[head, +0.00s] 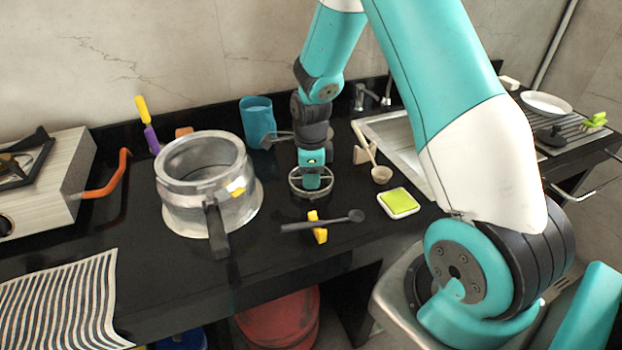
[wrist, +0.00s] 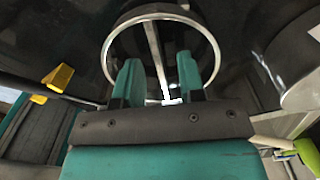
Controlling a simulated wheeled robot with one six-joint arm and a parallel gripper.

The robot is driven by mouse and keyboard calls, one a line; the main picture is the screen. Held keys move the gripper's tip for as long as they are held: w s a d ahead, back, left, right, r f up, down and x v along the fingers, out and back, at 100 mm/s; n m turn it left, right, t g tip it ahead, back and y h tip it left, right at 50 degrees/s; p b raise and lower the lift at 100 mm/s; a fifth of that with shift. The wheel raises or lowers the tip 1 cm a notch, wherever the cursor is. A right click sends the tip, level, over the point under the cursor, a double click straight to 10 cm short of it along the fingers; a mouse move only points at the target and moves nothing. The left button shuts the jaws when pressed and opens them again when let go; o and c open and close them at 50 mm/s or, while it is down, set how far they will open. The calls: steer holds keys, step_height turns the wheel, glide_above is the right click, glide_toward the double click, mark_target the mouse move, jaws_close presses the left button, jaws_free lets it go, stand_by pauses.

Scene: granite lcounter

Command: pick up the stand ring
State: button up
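The stand ring (head: 296,192) is a thin silver ring with a crossbar. It lies on the black counter, right of the metal pot. In the wrist view the ring (wrist: 213,40) shows around and beyond my fingertips, with its bar running between them. My gripper (head: 314,183) points down over the ring, its fingers within the ring's outline. In the wrist view the two teal fingers of my gripper (wrist: 158,65) stand apart, one on each side of the bar, with gaps visible. Whether the fingertips reach the counter is unclear.
A metal pot (head: 181,212) stands close on the left. A dark spoon (head: 298,227) lies across a yellow piece (head: 319,234) in front. A green sponge on a white dish (head: 398,203) and a wooden ladle (head: 381,174) are on the right. A blue mug (head: 258,122) stands behind.

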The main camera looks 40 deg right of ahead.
steer(key=shift+f, duration=0.7)
jaws_close()
steer(key=shift+r, duration=0.1)
